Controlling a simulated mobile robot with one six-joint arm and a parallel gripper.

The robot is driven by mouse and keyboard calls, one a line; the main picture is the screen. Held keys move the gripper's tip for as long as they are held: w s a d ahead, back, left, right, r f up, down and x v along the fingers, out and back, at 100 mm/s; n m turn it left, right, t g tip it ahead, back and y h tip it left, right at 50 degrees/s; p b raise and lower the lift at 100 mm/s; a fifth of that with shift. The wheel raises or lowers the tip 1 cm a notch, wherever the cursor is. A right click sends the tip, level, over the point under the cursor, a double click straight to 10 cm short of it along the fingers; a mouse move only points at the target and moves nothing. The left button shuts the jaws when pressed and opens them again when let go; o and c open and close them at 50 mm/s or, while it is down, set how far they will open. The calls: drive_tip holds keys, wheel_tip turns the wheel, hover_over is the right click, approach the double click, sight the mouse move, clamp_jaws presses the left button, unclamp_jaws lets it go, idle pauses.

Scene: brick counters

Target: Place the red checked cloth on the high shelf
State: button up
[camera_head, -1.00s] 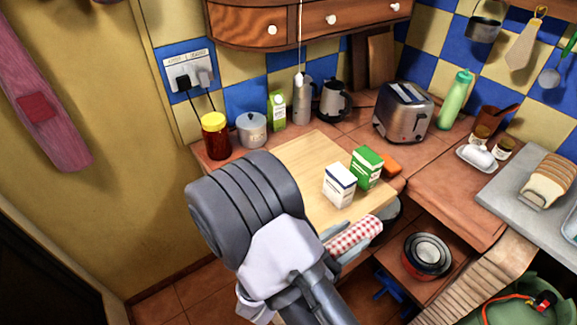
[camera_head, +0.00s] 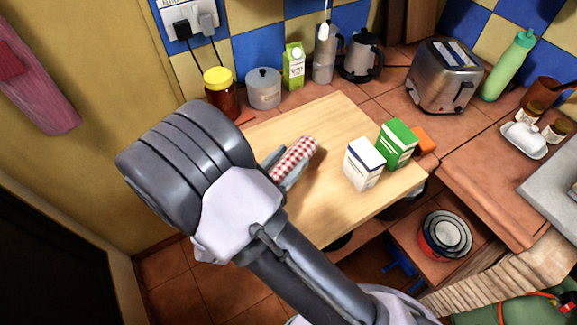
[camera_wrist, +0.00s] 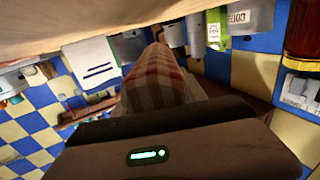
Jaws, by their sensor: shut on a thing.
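The red checked cloth (camera_head: 295,155) is a rolled or folded red-and-white bundle held in my gripper (camera_head: 287,165). In the head view it is over the wooden board, though I cannot tell the gap beneath it. In the wrist view the cloth (camera_wrist: 156,80) sticks out ahead of the gripper body. My gripper is shut on the cloth, and my arm hides part of the fingers. No high shelf can be clearly made out in these frames.
The wooden board (camera_head: 325,118) carries a white-and-blue carton (camera_head: 363,165) and a green carton (camera_head: 398,143) just right of the cloth. Behind stand a yellow-lidded jar (camera_head: 221,92), a grey pot (camera_head: 263,88), a milk carton (camera_head: 293,65) and a toaster (camera_head: 444,76).

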sight(287, 166)
drive_tip(key=shift+w, duration=0.45)
drive_tip(key=shift+w+a+f, duration=0.1)
drive_tip(key=shift+w+f, duration=0.05)
drive_tip(key=shift+f, duration=0.1)
drive_tip(key=shift+f+b, duration=0.85)
drive_tip(key=shift+f, duration=0.65)
drive_tip(key=shift+f, duration=0.15)
drive_tip(key=o, duration=1.5)
